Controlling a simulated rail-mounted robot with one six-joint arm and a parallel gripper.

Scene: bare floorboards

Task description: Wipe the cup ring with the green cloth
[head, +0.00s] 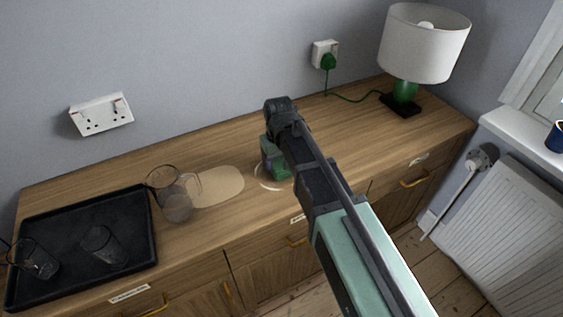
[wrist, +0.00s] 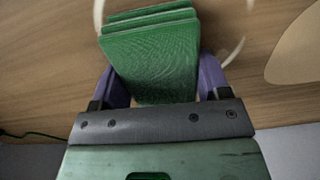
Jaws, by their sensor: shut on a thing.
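The green cloth (wrist: 152,62) is a folded stack held between the two purple fingers of my gripper (wrist: 161,78), which is shut on it. In the head view the cloth (head: 281,170) is low at the sideboard top, partly hidden by my arm. The cup ring (head: 265,186) is a pale curved mark on the wood, showing in front of the cloth. In the wrist view the ring (wrist: 241,45) shows as pale arcs on both sides of the cloth; its middle is covered. I cannot tell whether the cloth touches the wood.
A glass jug (head: 176,197) stands left of the ring, by a flat beige oval patch (head: 220,187). A black tray (head: 125,205) with two glasses is at the far left. A lamp (head: 421,45) stands at the back right, its green cord running to a wall socket. The wood between is clear.

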